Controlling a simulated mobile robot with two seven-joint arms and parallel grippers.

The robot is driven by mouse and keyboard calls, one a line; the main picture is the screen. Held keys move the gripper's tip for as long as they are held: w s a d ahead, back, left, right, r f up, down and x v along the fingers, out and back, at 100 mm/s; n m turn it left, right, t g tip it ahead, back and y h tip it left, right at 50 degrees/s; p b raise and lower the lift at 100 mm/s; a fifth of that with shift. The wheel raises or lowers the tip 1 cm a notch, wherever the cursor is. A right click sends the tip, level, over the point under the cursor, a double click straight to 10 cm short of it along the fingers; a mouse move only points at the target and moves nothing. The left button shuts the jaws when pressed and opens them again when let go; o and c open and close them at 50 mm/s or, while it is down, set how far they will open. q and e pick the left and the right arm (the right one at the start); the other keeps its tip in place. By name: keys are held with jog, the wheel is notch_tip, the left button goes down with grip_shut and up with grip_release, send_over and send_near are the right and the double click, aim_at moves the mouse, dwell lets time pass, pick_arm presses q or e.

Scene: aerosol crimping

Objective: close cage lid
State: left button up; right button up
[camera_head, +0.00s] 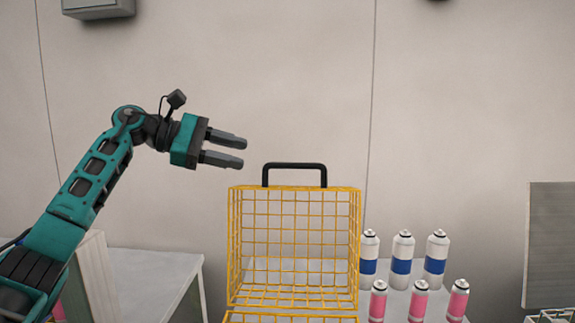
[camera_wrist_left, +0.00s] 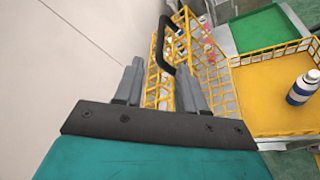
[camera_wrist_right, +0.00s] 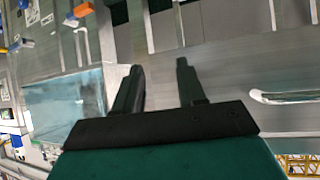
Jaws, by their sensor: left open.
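The yellow wire cage lid (camera_head: 295,240) stands upright, with a black handle (camera_head: 295,166) on its top edge. In the left wrist view the lid (camera_wrist_left: 205,85) and the handle (camera_wrist_left: 170,42) lie just beyond the fingers. The cage's yellow base (camera_wrist_left: 265,95) holds a white and blue can (camera_wrist_left: 302,88). Only the top edge of the cage body (camera_head: 290,318) shows in the head view. My left gripper (camera_head: 242,152) is open and empty, above and left of the handle, apart from it. My right gripper (camera_wrist_right: 160,68) shows only in its own wrist view, fingers apart with nothing between them.
White cans with blue bands (camera_head: 402,257) and pink cans (camera_head: 419,300) stand right of the cage. A white table (camera_head: 150,275) is at left. A green surface (camera_wrist_left: 265,30) lies beyond the cage in the left wrist view. The wall above the handle is bare.

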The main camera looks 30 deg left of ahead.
aim_at(279, 164)
pick_arm(q)
jog(key=p+x, duration=0.1)
jog(key=x, duration=1.1)
jog(key=shift+d, duration=0.1)
jog(key=shift+c, duration=0.4)
grip_shut()
